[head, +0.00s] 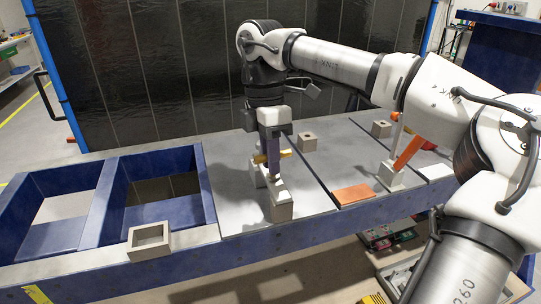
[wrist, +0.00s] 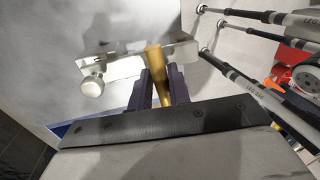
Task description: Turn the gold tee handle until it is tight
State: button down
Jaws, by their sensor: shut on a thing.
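The gold tee handle (wrist: 154,57) lies between the two purple fingers of my gripper (wrist: 160,80) in the wrist view. The fingers are shut on its bar. In the head view my gripper (head: 271,165) points down, and a short piece of the gold handle (head: 259,158) sticks out to its left and another to its right. The middle of the handle is hidden by the fingers. The handle sits at a grey metal fixture (head: 281,208) on the steel-topped bench. How tight it is cannot be told.
A silver knob (wrist: 92,86) stands left of my gripper in the wrist view. In the head view, small grey blocks (head: 307,141), an orange plate (head: 354,194) and an orange-handled clamp (head: 408,153) are to the right. Blue-framed openings (head: 105,200) lie to the left.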

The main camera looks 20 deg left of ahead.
jog(key=c, duration=1.4)
grip_release()
jog(key=shift+o, duration=0.2)
notch_tip(320, 180, up, 14)
jog(key=w+a+p, duration=0.1)
jog(key=w+p, duration=0.1)
jog(key=p, duration=0.4)
jog(key=shift+a+f+p, duration=0.2)
jog(key=shift+a+p, duration=0.1)
jog(key=shift+a, duration=0.05)
jog(key=shift+f, duration=0.1)
